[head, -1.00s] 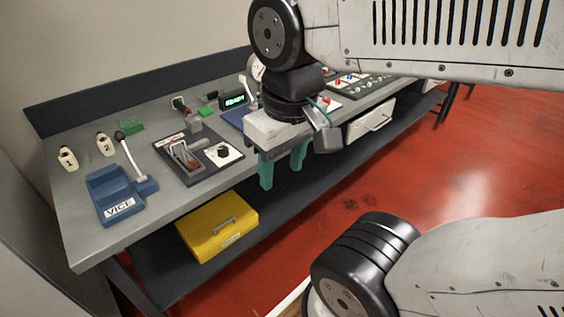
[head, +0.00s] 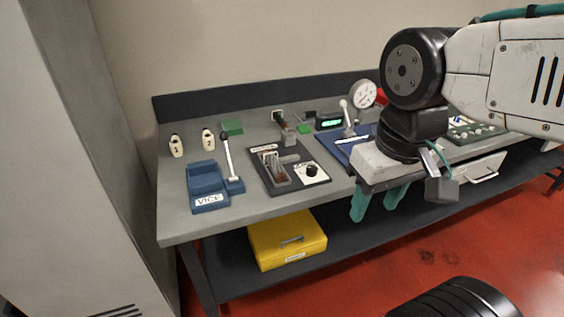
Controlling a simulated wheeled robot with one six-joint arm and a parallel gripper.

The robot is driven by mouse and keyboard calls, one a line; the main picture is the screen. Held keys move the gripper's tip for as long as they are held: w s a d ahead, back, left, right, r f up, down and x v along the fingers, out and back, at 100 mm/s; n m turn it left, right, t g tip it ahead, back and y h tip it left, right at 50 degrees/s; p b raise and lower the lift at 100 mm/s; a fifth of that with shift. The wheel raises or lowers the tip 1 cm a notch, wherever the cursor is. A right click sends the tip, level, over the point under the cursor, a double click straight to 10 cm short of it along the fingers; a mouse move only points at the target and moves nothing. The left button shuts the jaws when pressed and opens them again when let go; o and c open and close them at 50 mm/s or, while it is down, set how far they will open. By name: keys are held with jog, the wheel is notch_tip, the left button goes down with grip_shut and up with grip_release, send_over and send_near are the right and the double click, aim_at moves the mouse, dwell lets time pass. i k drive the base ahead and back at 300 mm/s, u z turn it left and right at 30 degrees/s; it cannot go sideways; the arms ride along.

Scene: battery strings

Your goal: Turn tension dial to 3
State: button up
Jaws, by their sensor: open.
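The tension dial appears to be the small black knob (head: 312,170) on a white plate at the right front of a dark panel (head: 262,180). Its markings are too small to read. My gripper (head: 377,202), with teal fingers pointing down, is open and empty. It hangs at the bench's front edge, right of the dial and apart from it. A red-brown and grey lever part (head: 272,167) sits on the same panel, left of the dial.
A blue vice (head: 207,187) with an upright lever stands left of the panel. White bottles (head: 176,146), a green block (head: 232,128) and a gauge (head: 363,94) stand behind. A yellow box (head: 287,240) sits below. Bare bench lies in front of the panel.

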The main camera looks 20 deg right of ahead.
aim_at(311, 171)
jog(key=u, duration=1.95)
jog(key=k, duration=0.4)
jog(key=z, duration=1.95)
